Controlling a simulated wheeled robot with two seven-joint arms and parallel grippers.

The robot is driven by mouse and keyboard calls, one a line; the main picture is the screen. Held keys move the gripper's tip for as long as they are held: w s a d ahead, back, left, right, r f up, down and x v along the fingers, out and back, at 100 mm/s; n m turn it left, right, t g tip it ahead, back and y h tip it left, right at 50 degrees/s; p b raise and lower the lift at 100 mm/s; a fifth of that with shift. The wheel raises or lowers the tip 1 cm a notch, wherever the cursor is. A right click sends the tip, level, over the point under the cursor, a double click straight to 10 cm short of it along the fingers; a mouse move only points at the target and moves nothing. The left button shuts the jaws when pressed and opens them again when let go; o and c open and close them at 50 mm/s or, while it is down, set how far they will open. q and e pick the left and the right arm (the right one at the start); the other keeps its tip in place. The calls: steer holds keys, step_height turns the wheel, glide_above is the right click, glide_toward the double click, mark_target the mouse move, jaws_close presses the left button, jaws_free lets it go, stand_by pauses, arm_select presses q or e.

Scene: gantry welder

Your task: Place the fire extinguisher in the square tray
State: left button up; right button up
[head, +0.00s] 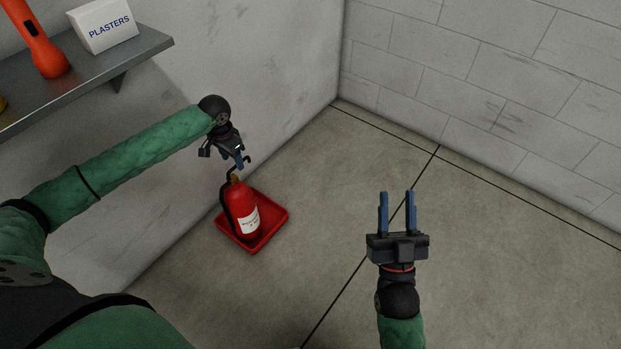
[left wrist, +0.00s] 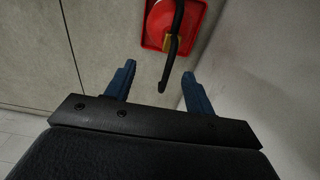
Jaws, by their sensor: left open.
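The red fire extinguisher (head: 241,207) stands upright in the red square tray (head: 270,232) on the floor, by the wall. Its black handle and brass valve are at the top, and a white label faces the camera. My left gripper (head: 241,161) is just above the extinguisher's handle, open and apparently empty. In the left wrist view, the extinguisher's black handle (left wrist: 175,45) shows beyond and between the open blue fingers (left wrist: 158,85), with the red tray (left wrist: 154,40) below. My right gripper (head: 397,196) is open and empty over the floor to the right.
A grey wall shelf (head: 100,75) at upper left holds an orange flashlight (head: 42,45) and a white plasters box (head: 104,25). It lies above my left arm. A block wall stands at the back right. The concrete floor right of the tray is clear.

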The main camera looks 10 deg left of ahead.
arm_select(q)
steer(key=d+f+m+t+h, duration=0.1)
steer(key=d+f+t+h, duration=0.15)
steer(key=d, duration=0.75)
steer(key=d+f+t+h, duration=0.2)
steer(key=d+t, duration=0.1)
steer(key=d, duration=0.7)
steer(key=s+d+r+t+h, duration=0.2)
steer(key=d, duration=0.4)
steer(key=s+d+r+t+h, duration=0.1)
steer(key=d+r+t+h, duration=0.15)
steer(key=d, duration=0.35)
steer(key=s+d+r+t+h, duration=0.1)
steer(key=s+d+r+t, duration=0.45)
steer(key=r, duration=0.35)
steer(key=s+a+r+n+t+y, duration=0.2)
steer(key=s+r+n+t, duration=0.1)
steer(key=s+r+t, duration=0.6)
steer(key=s+r, duration=0.3)
steer(key=shift+a+r+y, duration=0.2)
steer(key=shift+r+y, duration=0.1)
steer(key=shift+r, duration=0.1)
